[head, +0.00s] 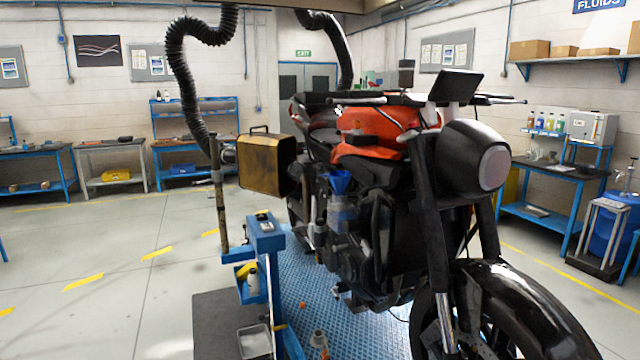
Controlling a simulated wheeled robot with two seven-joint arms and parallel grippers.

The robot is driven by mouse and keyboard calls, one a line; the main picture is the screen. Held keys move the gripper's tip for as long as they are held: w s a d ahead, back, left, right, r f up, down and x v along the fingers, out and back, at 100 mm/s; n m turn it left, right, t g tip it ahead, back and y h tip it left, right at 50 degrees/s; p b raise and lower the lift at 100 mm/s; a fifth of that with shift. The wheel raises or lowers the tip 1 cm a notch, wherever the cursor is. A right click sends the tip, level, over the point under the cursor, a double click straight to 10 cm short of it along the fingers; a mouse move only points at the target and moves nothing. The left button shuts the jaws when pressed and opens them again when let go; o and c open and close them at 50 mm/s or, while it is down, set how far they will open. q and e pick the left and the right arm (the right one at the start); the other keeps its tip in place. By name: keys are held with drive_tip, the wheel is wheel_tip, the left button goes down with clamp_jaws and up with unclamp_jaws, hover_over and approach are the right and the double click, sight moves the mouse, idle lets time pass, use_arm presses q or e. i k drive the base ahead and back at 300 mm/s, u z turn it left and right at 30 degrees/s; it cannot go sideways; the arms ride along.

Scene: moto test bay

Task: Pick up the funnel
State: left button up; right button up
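A blue funnel (340,181) shows at the left side of the motorcycle (370,150), below its orange tank. Its wide mouth faces up and its narrow end points down, just above a bluish translucent part (343,214). I cannot tell whether the funnel rests in that part or is fixed to the motorcycle. Neither of my grippers is in the head view.
The motorcycle stands on a blue textured platform (315,290). Left of it are a blue stand (265,235) with small items and a brown metal can (265,165). A black hose (180,75) hangs overhead. Open grey floor (110,270) lies at left.

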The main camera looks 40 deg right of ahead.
sight(339, 179)
drive_tip(key=i, duration=3.35)
drive_tip(key=z, duration=3.35)
